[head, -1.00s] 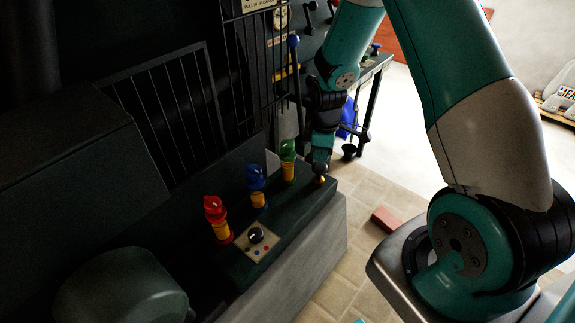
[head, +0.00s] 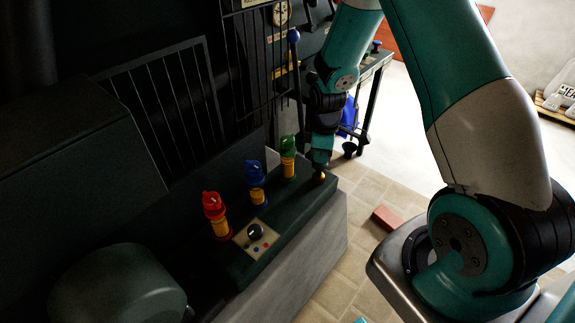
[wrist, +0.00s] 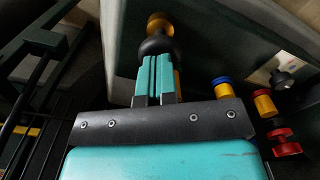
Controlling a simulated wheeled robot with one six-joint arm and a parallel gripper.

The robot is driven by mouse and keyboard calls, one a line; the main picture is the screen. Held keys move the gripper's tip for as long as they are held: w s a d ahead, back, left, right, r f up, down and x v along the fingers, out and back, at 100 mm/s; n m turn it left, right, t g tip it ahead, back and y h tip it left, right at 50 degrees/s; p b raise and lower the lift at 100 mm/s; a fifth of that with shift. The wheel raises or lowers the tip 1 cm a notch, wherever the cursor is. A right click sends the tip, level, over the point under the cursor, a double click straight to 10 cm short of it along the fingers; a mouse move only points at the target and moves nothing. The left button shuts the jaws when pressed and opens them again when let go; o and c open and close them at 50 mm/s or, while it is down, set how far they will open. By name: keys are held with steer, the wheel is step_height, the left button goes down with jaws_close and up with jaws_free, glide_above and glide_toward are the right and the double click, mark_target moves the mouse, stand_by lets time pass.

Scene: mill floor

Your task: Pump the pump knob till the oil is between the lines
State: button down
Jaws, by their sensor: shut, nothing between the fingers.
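The pump knob, black with a brass-coloured top, shows just beyond my fingertips in the wrist view (wrist: 158,32). In the head view its brass part (head: 321,177) shows at the far right end of the dark ledge. My gripper (head: 320,166) points down over it, shut and empty. In the wrist view its teal fingers (wrist: 156,62) lie together at the knob; whether they touch it I cannot tell. Three oilers with yellow in their bodies stand in a row: red-capped (head: 214,210), blue-capped (head: 256,182) and green-capped (head: 288,158). Level lines are too small to read.
A pale plate (head: 267,246) with a black dial (head: 254,231) and small coloured dots lies on the ledge (head: 285,217). Dark barred guards (head: 178,105) rise behind. A red brick-like block (head: 386,219) lies on the open tiled floor to the right.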

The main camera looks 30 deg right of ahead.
steer(key=shift+f+b, duration=0.85)
steer(key=shift+f, duration=0.5)
steer(key=shift+r, duration=0.2)
steer(key=shift+r+p, duration=2)
steer(key=shift+r, duration=0.25)
steer(key=shift+f, duration=0.15)
